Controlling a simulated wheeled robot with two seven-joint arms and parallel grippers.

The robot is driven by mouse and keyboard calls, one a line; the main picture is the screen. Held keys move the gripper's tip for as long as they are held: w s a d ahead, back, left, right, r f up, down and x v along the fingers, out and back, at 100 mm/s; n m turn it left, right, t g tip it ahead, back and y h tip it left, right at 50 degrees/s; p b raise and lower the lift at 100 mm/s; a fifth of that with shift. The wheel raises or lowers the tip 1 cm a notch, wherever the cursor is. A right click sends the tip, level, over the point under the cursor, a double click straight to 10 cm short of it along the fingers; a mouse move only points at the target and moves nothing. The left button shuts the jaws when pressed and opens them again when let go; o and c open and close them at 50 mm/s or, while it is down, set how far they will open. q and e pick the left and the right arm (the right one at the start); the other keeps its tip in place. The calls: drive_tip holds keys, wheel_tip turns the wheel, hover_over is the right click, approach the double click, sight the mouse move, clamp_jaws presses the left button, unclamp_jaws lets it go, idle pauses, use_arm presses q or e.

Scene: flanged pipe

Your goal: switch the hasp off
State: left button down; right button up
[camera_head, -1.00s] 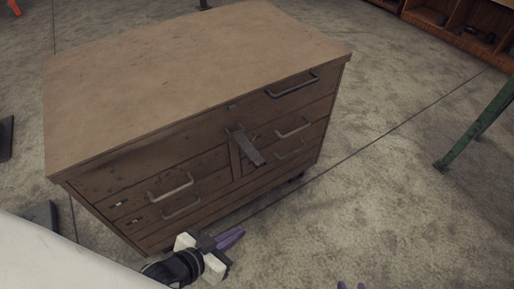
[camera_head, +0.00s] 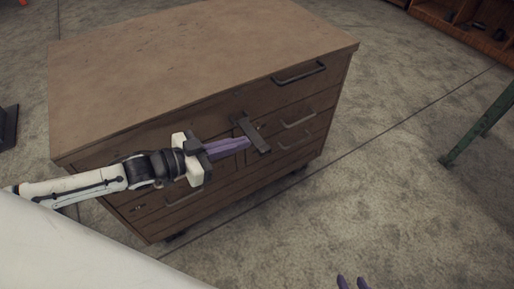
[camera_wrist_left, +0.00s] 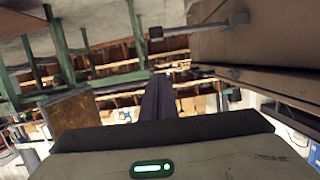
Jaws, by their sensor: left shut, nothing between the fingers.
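The hasp (camera_head: 257,138) is a dark metal bar on the front of a wooden drawer cabinet (camera_head: 190,65). Its upper end is at the dark bracket under the top drawer row, and it slants down to the right. In the left wrist view the hasp (camera_wrist_left: 195,28) sticks out from the cabinet at the upper right. My left gripper (camera_head: 246,142), with purple fingers, is shut and empty, its tips just left of the hasp. I cannot tell if they touch it. The closed fingers (camera_wrist_left: 160,97) also show in the wrist view. My right gripper's two purple fingertips (camera_head: 351,283) show apart at the bottom edge.
Drawer handles stand out from the cabinet front, such as the top right one (camera_head: 299,73). A green metal leg (camera_head: 478,125) stands at the right and wooden shelving (camera_head: 470,25) at the back right. The floor (camera_head: 390,190) right of the cabinet is clear.

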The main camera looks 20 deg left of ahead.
use_arm(q)
hover_over(257, 149)
drive_tip(key=s, duration=0.1)
drive_tip(key=f, duration=0.2)
drive_tip(key=shift+s+d+f+b, duration=0.15)
drive_tip(key=shift+f+b, duration=0.15)
drive_tip(key=shift+f, duration=0.35)
drive_tip(key=shift+s+d+f+b, duration=0.15)
drive_tip(key=shift+f+b, duration=0.15)
drive_tip(key=shift+f, duration=0.3)
drive_tip(key=shift+w+f, duration=0.1)
drive_tip(key=shift+f, duration=0.4)
drive_tip(key=shift+f, duration=0.1)
